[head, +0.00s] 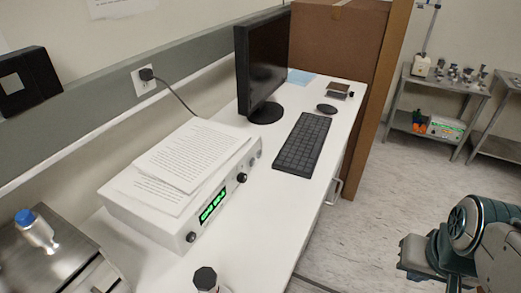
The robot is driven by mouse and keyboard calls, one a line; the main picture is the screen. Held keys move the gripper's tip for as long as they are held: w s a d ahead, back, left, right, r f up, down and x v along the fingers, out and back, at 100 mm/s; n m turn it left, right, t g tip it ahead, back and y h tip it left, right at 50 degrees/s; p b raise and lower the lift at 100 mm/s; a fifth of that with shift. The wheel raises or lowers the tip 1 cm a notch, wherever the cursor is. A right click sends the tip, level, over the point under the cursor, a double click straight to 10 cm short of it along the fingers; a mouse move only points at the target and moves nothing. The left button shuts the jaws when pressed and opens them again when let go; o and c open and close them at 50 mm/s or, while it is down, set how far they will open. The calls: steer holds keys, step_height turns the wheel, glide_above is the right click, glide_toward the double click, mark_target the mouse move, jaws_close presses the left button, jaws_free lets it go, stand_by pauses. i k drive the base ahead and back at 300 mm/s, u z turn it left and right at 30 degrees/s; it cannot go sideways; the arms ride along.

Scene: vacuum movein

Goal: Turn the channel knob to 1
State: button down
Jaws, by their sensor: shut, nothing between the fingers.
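A white instrument box (150,214) stands on the white desk, with a lit green display (213,204) on its front. A dark knob (242,178) sits to the right of the display and another small dark knob (191,237) to its left. A greyish round part (252,161) is at the far right of the front. The labels are too small to read, so I cannot tell which is the channel knob or its setting. Part of my arm shows at the lower right, well apart from the box. My gripper's fingers are not visible.
Papers (188,155) lie on the box. A monitor (262,62), keyboard (303,143) and mouse (326,108) are on the desk (262,215). A dark-capped bottle (206,280) stands near its front. Another green-display device (445,127) sits on a cart. Floor right of the desk is clear.

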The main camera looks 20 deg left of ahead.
mark_target(242, 177)
steer(key=u, duration=2.1)
steer(key=k, duration=0.7)
steer(key=z, duration=0.25)
steer(key=i, duration=0.5)
